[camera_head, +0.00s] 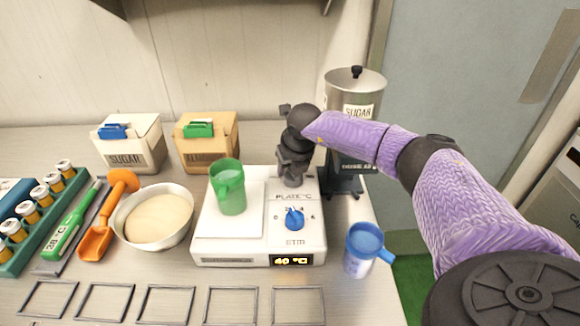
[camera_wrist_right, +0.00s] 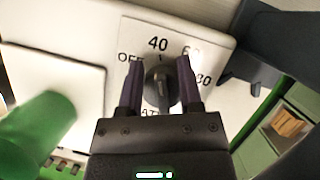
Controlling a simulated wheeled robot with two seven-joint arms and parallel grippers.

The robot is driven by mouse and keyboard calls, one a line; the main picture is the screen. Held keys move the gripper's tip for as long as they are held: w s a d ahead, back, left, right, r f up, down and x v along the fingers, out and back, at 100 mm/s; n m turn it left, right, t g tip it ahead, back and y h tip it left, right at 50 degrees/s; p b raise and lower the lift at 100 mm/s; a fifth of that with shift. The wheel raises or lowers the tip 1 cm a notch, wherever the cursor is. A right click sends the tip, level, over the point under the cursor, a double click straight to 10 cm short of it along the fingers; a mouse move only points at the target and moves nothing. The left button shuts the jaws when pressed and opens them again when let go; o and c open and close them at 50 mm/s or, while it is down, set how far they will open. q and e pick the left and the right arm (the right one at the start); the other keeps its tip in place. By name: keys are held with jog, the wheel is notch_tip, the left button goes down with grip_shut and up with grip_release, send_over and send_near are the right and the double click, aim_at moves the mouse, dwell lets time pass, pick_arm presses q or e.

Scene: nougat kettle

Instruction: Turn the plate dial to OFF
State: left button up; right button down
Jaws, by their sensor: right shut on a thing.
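My right gripper (camera_wrist_right: 160,82) is shut on this dial, one dark finger on each side. The dial's ridge seems to point up toward 40, but it is partly hidden. In the head view my right gripper (camera_head: 292,178) comes down over the dial and hides it, just behind the PLATE °C label. My left gripper is out of view.
A blue dial (camera_head: 294,219) sits in front of the plate dial. A green jug (camera_head: 229,188) stands on the white plate at left. A steel sugar dispenser (camera_head: 352,90) stands behind, a blue cup (camera_head: 362,250) to the right. A bowl (camera_head: 154,218) is left.

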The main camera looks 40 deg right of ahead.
jog(key=shift+f+n, duration=0.1)
jog(key=shift+n, duration=0.3)
jog(key=n+y, duration=0.1)
jog(key=n, duration=0.2)
jog(key=shift+a+f+n+y+b, duration=0.1)
jog(key=shift+a+n+y+b, duration=0.25)
jog(key=shift+n+y, duration=0.05)
jog(key=shift+s+a+n+y+b, duration=0.15)
jog(key=shift+n+y+b, duration=0.25)
jog(key=shift+n, duration=0.7)
jog(key=shift+a+n+y+b, duration=0.15)
jog(key=shift+n+y+b, duration=0.25)
jog(key=shift+n, duration=0.7)
jog(key=shift+g, duration=0.3)
jog(key=shift+c, duration=1.6)
grip_release()
jog(key=shift+s, duration=0.1)
jog(key=shift+r, duration=0.2)
